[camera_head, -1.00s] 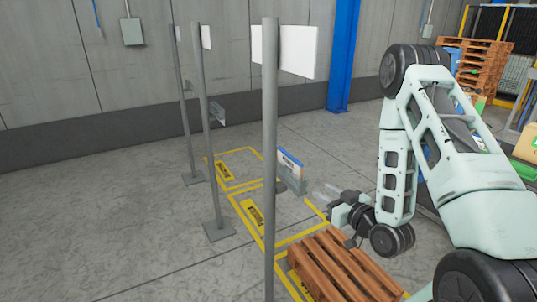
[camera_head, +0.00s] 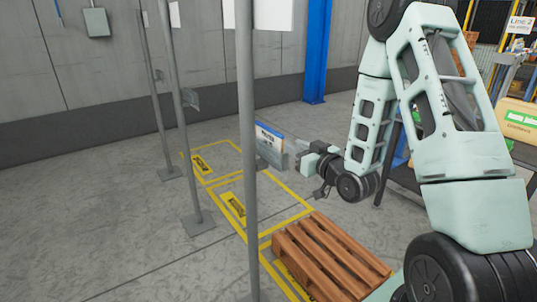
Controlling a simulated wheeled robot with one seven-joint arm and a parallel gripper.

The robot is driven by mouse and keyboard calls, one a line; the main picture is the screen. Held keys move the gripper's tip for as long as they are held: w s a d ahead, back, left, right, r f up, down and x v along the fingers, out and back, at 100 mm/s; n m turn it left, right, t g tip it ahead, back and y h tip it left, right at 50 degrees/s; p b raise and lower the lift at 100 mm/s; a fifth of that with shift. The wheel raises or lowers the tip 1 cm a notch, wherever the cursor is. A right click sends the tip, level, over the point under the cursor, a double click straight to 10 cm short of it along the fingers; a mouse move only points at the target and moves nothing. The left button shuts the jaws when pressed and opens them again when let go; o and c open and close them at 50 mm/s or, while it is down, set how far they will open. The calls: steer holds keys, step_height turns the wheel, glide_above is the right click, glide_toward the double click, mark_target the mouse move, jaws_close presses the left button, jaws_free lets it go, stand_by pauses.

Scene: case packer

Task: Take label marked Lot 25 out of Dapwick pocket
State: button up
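A white card with a blue top band (camera_head: 270,138) stands in a pocket (camera_head: 271,158) at the nearest grey post (camera_head: 247,190). Its print is too small to read, so I cannot tell whether it is the Lot 25 label or whether the pocket is Dapwick's. My gripper (camera_head: 298,163) is just to the right of the card, pointing left at about the height of its lower part. A small gap seems to lie between them. The finger opening is too small and edge-on to judge. Nothing shows held in it.
Two more posts (camera_head: 180,125) (camera_head: 153,100) stand further back, with small clear pockets (camera_head: 190,98) on them. A wooden pallet (camera_head: 330,258) lies on the floor below my arm, beside yellow-marked floor bays (camera_head: 232,208). The floor at left is clear.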

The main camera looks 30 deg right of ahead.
mark_target(273, 134)
steer(key=b, duration=0.3)
steer(key=shift+w+f, duration=0.25)
steer(key=shift+w, duration=0.15)
steer(key=shift+b, duration=0.55)
steer(key=w, duration=0.2)
steer(key=w+p, duration=0.1)
steer(key=shift+w+a+r, duration=0.15)
steer(key=shift+w+r, duration=0.2)
steer(key=shift+r, duration=0.05)
steer(key=shift+w+a+f+p, duration=0.15)
steer(key=shift+w+p, duration=0.4)
steer(key=shift+w, duration=1.1)
steer(key=shift+w+a+r+p, duration=0.1)
steer(key=shift+w+p, duration=0.4)
steer(key=shift+w, duration=1.1)
jaws_close()
